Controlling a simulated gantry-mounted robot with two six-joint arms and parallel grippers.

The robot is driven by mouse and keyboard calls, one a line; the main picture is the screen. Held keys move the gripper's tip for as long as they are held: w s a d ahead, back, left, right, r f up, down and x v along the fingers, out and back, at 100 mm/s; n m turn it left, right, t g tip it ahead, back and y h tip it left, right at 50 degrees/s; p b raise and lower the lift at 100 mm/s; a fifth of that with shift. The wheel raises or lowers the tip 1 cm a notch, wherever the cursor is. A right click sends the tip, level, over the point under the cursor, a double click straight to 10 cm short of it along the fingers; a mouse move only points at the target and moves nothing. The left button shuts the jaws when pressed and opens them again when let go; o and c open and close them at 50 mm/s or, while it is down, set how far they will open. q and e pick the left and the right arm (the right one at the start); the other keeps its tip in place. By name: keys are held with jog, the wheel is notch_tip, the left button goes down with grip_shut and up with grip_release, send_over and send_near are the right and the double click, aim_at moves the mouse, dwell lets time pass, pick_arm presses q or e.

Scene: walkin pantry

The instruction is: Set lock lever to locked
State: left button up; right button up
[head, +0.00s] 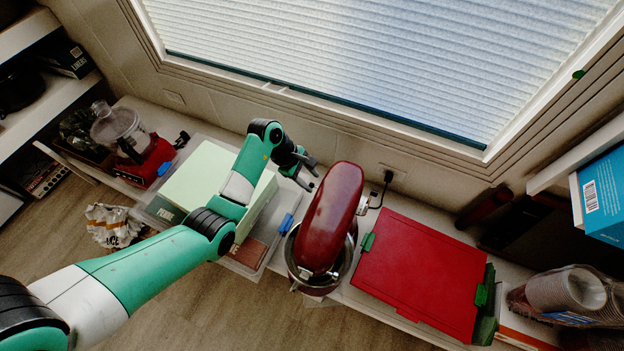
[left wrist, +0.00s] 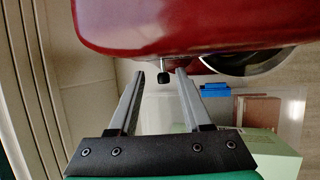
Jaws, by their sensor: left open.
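The red stand mixer (head: 330,220) stands on the low shelf below the window. In the left wrist view its glossy red body (left wrist: 180,25) fills the top. My left gripper (head: 312,174) is open and empty at the mixer's upper left side. In the left wrist view its fingertips (left wrist: 160,73) lie on either side of the knob, with gaps on both sides; I cannot tell whether they reach its depth. The lever is not discernible in the head view. My right gripper is not in view.
A pale green box (head: 205,172) in a clear bin with a blue latch (head: 285,224) stands left of the mixer. A red-lidded box (head: 415,272) stands on its right. A food processor (head: 130,140) is farther left. A wall outlet with a plug (head: 388,176) is behind.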

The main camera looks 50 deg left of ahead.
pick_arm(q)
jog(key=p+v, duration=0.3)
jog(key=v, duration=0.7)
